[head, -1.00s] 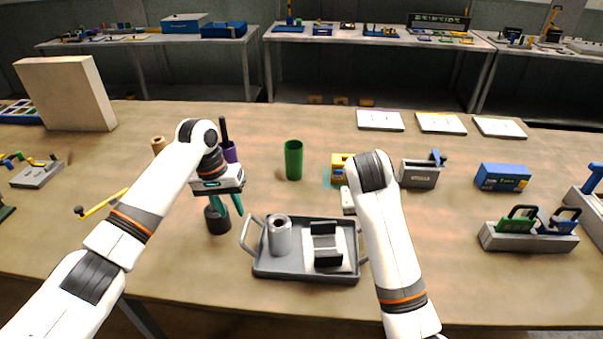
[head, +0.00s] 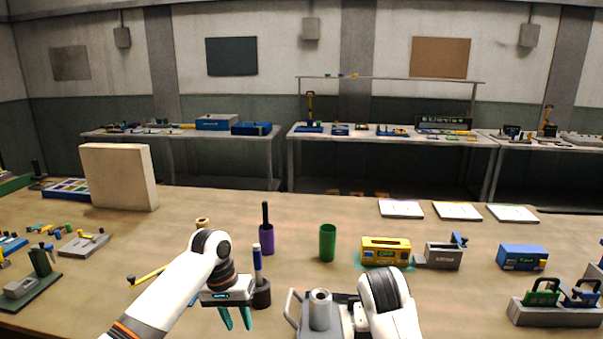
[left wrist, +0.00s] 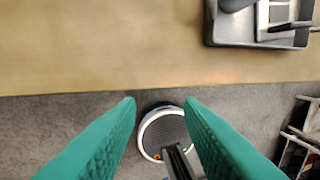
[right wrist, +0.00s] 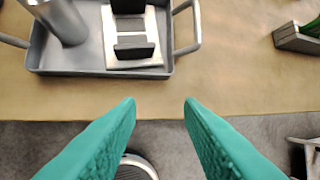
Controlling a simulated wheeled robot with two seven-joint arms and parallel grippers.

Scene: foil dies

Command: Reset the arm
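My left gripper (head: 236,318) hangs over the table in the head view, left of the grey tray. Its teal fingers are apart with nothing between them; they also show open in the left wrist view (left wrist: 160,110). My right gripper is hidden behind its own arm in the head view. In the right wrist view its teal fingers (right wrist: 160,110) are spread and empty, above the table's front edge. The grey tray (right wrist: 90,72) holds a grey cylinder (head: 320,309) and a pale block with dark parts (right wrist: 131,40). The tray is clear of both grippers.
A dark cup with a blue-topped tool (head: 261,296) stands right beside my left gripper. Behind are a purple holder (head: 266,240), a green cylinder (head: 327,243), a yellow box (head: 386,251) and a blue box (head: 522,258). The table's front edge (left wrist: 100,90) is near both grippers.

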